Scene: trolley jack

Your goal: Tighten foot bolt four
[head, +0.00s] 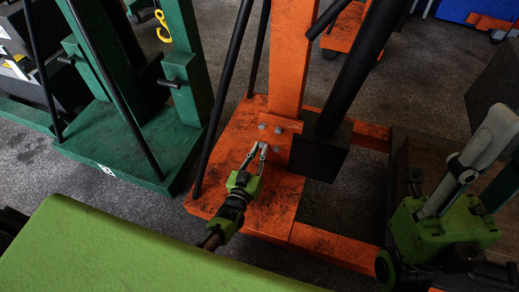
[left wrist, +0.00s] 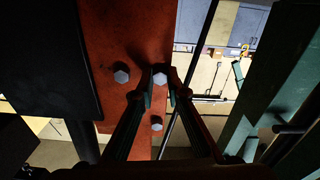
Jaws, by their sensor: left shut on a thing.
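The orange jack's post (head: 288,60) stands on an orange base plate (head: 240,200), with several grey hex bolts at its foot. Two bolts show clearly in the head view, an upper left bolt (head: 262,126) and an upper right bolt (head: 278,130). My left gripper (head: 259,148) is at the foot, its fingertips shut on a grey bolt head (left wrist: 160,79). In the left wrist view, another bolt (left wrist: 121,76) is left of the fingers and one more (left wrist: 156,127) shows between them. My right gripper (head: 465,175) is at the right; its jaw state is unclear.
A black cylinder (head: 352,70) slants up just right of the post, close to my left gripper. A thin black rod (head: 222,95) stands to its left. A green jack (head: 130,140) stands further left. Bare grey floor (head: 350,200) shows at the right.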

